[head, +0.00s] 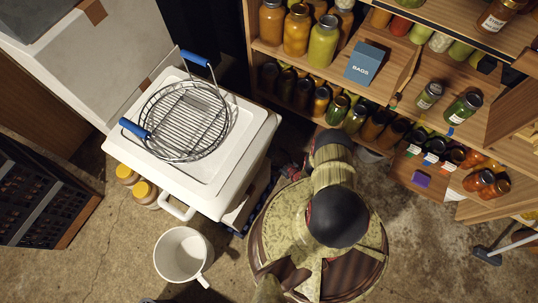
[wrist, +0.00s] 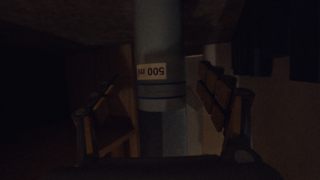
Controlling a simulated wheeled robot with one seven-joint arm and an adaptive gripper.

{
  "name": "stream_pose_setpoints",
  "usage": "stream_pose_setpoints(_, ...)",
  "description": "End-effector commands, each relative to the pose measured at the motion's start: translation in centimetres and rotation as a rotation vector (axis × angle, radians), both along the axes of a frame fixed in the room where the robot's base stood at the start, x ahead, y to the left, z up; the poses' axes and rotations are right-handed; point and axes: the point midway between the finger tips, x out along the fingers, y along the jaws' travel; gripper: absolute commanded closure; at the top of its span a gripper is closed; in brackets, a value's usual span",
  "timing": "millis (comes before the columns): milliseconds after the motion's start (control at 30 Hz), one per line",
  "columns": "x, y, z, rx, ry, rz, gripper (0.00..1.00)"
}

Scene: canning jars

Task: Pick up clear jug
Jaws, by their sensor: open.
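In the dim wrist view, a grey, see-through-looking cylinder (wrist: 158,35) carries a pale label reading "500 ml", upside down in the picture. It looks like the clear jug, though its rim and handle cannot be made out. My gripper (wrist: 160,80) is open, with one finger on each side of the cylinder. Gaps show between the fingers and its sides, and I see no contact. In the head view my arm covers the place where it reaches toward the lower shelves, and neither the gripper nor this cylinder can be picked out there.
Wooden shelves (head: 405,150) with many filled jars and a blue "BAGS" box (head: 365,63) stand ahead. A white handled bucket (head: 180,254) stands on the floor. Floor at lower right is mostly clear.

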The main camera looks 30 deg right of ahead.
Motion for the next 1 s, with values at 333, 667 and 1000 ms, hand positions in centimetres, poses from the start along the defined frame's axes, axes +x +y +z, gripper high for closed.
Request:
stream_pose_setpoints(333,3.7,0.8,-2.7,-0.001,0.001,0.003,0.26)
stream_pose_setpoints(667,4.7,1.0,-2.8,-0.001,0.002,-0.001,0.26)
stream_pose_setpoints(1000,4.7,1.0,-2.8,-0.001,0.002,-0.001,0.42)
